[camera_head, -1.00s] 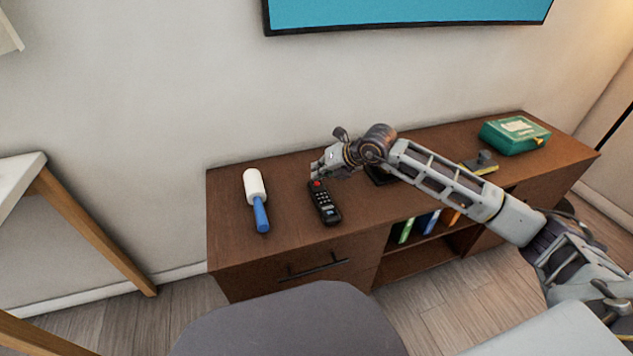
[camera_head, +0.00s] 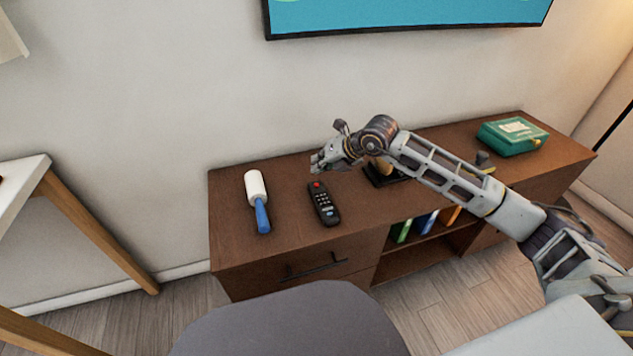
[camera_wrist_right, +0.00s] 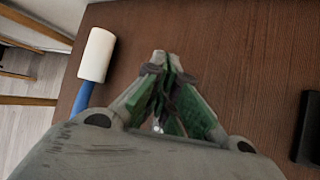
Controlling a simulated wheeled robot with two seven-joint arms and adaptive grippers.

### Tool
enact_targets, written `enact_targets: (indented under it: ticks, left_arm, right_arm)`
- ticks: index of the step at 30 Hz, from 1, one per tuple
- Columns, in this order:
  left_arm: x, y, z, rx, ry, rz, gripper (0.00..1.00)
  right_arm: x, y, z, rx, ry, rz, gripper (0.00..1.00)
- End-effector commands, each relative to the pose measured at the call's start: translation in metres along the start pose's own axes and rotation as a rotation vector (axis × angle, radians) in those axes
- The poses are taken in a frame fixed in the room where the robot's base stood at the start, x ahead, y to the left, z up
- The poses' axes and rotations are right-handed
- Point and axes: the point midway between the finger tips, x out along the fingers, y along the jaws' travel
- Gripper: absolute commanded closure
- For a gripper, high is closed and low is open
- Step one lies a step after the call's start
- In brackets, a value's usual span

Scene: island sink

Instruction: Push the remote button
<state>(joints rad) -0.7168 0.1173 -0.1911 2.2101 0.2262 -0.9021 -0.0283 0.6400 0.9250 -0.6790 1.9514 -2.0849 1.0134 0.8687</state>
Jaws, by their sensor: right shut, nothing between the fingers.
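The black remote (camera_head: 324,205) lies on the brown cabinet top, with a red button at its far end. My right gripper (camera_head: 315,163) is shut and empty, a little above and beyond the remote's red-button end in the head view, apart from it. My left gripper is in no view.
A lint roller with a blue handle (camera_head: 262,215) lies left of the remote. A dark stand (camera_head: 384,178) is partly behind my right arm. A green case (camera_head: 512,136) sits at the right end. A grey chair back (camera_head: 290,320) is in front, and a screen (camera_head: 400,12) hangs above.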

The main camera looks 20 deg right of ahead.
Motion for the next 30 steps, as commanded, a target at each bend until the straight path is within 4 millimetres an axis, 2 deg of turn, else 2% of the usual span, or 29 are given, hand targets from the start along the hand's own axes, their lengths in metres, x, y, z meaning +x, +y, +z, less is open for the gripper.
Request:
enact_targets:
  ticks: [12,30]
  left_arm:
    - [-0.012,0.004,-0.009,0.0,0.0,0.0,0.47]
    - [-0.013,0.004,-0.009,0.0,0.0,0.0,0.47]
  right_arm:
    - [-0.018,0.013,0.013,0.0,-0.001,0.001,1.0]
    - [-0.019,0.014,0.014,0.0,-0.001,0.001,1.0]
